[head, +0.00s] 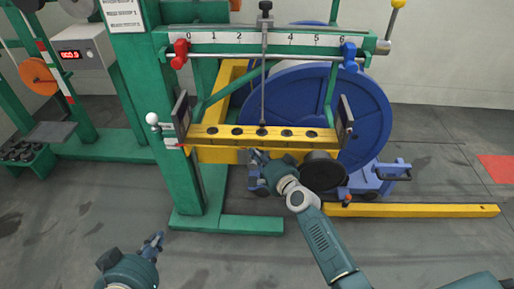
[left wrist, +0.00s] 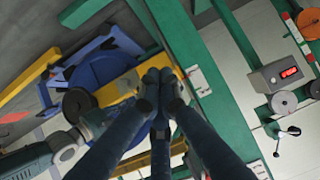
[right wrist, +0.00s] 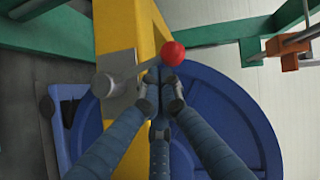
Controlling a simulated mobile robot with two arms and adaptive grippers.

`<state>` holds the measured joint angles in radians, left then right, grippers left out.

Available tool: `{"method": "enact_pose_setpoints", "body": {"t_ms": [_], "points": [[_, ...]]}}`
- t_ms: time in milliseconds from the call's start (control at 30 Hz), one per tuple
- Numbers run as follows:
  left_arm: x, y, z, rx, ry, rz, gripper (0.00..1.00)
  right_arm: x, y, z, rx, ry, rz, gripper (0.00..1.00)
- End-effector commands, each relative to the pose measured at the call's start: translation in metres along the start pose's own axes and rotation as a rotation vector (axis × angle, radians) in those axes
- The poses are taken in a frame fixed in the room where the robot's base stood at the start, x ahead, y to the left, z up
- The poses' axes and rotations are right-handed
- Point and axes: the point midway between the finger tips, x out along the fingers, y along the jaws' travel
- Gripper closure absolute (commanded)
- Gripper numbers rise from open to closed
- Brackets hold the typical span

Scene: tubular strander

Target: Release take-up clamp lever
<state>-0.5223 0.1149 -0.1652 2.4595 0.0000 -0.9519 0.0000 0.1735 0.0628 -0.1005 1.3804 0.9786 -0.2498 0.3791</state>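A lever with a red ball knob (right wrist: 172,54) and a grey metal arm stands on a grey clamp block (right wrist: 121,86) on the yellow frame, in the right wrist view. My right gripper (right wrist: 164,82) has its fingertips drawn together just below the knob. The knob is in front of the tips or touching them; I cannot tell which. In the head view my right gripper (head: 258,160) is low in front of the blue reel, and the lever is hidden there. My left gripper (head: 153,245) is low at the left, empty, its fingertips together in the left wrist view (left wrist: 160,80).
The large blue reel (head: 365,112) stands behind the yellow guide beam (head: 215,141) with several holes. A numbered scale bar (head: 265,39) crosses above. A green column (head: 143,100) stands left of it. A yellow floor bar (head: 440,210) lies at the right. Floor in front is clear.

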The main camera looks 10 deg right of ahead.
Motion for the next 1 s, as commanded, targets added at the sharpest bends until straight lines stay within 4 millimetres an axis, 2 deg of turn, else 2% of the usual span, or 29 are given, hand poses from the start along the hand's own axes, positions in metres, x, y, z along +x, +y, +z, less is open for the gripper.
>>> {"method": "enact_pose_setpoints", "body": {"t_ms": [200, 400, 500, 1000], "points": [[-0.028, -0.009, 0.073, -0.005, -0.315, -0.018, 1.0, 0.003, -0.006, 0.005, -0.047, -0.002, 0.032, 1.0], [-0.064, -0.015, 0.127, -0.013, -0.559, -0.031, 1.0, 0.005, -0.007, 0.008, -0.093, 0.0, 0.062, 1.0], [-0.082, -0.016, 0.145, -0.016, -0.652, -0.035, 1.0, 0.007, -0.006, 0.01, -0.097, -0.002, 0.064, 1.0], [-0.09, -0.016, 0.139, -0.017, -0.666, -0.036, 1.0, 0.012, -0.007, 0.017, -0.095, 0.0, 0.063, 1.0]]}}
